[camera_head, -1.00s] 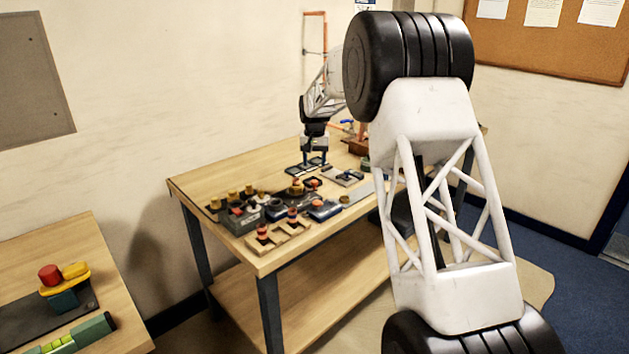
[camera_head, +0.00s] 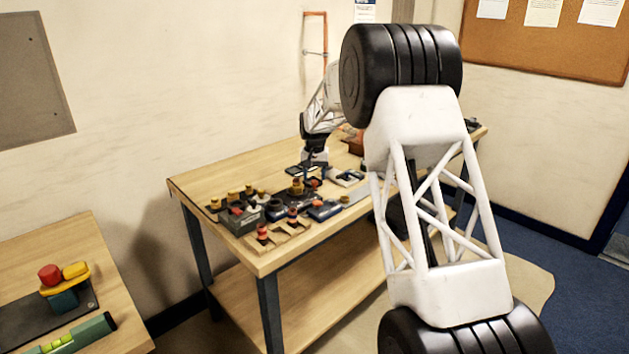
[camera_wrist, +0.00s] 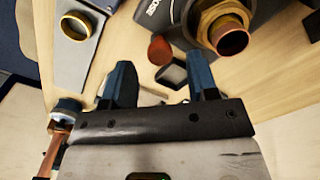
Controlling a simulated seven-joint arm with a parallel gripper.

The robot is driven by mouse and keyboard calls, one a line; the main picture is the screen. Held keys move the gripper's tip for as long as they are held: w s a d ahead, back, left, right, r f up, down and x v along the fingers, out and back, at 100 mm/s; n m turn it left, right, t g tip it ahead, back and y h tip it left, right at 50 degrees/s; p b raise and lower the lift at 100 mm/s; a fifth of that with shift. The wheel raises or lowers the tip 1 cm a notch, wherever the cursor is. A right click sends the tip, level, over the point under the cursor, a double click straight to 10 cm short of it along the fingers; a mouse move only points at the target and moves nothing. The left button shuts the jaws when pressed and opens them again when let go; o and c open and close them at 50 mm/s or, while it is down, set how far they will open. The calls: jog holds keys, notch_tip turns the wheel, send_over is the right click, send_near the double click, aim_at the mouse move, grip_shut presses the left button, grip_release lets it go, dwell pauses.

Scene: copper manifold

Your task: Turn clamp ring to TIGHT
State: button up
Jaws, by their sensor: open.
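My gripper (camera_wrist: 160,66) is open, with its two blue fingers apart and nothing seen held between them. In the head view my gripper (camera_head: 314,172) is small and low over the workbench. No clamp ring can be picked out for certain, and no TIGHT mark is readable. In the wrist view a brass ring-shaped fitting (camera_wrist: 212,17) surrounds a copper pipe end (camera_wrist: 231,41) on a dark body, beyond the right finger. A smaller brass ring (camera_wrist: 75,25) sits on a grey plate at upper left.
A red-brown cylinder (camera_wrist: 160,48) and a small dark block (camera_wrist: 172,74) lie just beyond the fingers. A blue-capped part (camera_wrist: 67,104) is left of my gripper. The workbench (camera_head: 215,178) is crowded at front, with bare wood at back left. A side table (camera_head: 60,240) stands at left.

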jog(key=shift+f, duration=1.15)
grip_shut()
